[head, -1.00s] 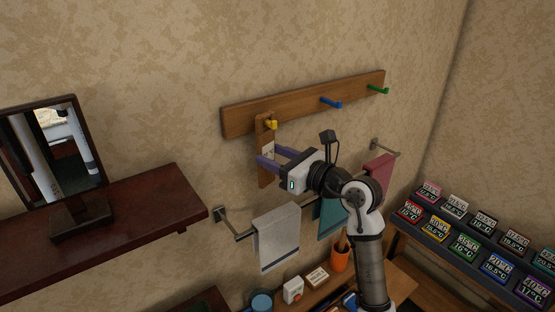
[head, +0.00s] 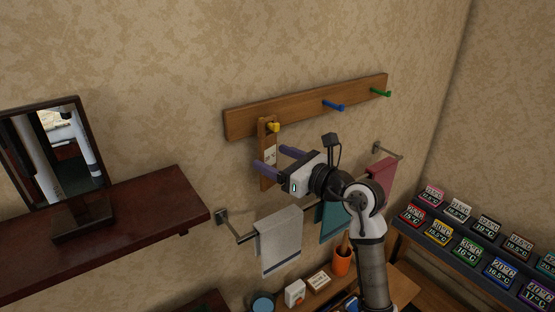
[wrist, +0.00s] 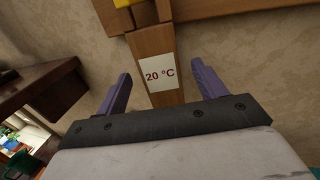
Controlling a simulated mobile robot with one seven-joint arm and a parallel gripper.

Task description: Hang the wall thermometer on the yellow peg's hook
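The wall thermometer (head: 268,172) is a narrow wooden board with a white label. It hangs upright at the yellow peg (head: 273,127), the leftmost peg on the wooden rail. In the wrist view the thermometer's label (wrist: 161,74) reads "20 °C", and the yellow peg (wrist: 124,3) shows at the board's top edge. My gripper (head: 279,157) is open, with its purple fingers apart on either side of the board. In the wrist view, gaps show between the board and both fingers of my gripper (wrist: 158,88). The exact contact of board and hook is hard to see.
The wooden rail (head: 300,109) also bears a blue peg (head: 334,105) and a green peg (head: 381,92). Below, a towel bar holds a grey towel (head: 279,240), a teal one and a red one. A dark shelf (head: 110,225) with a mirror juts out at left.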

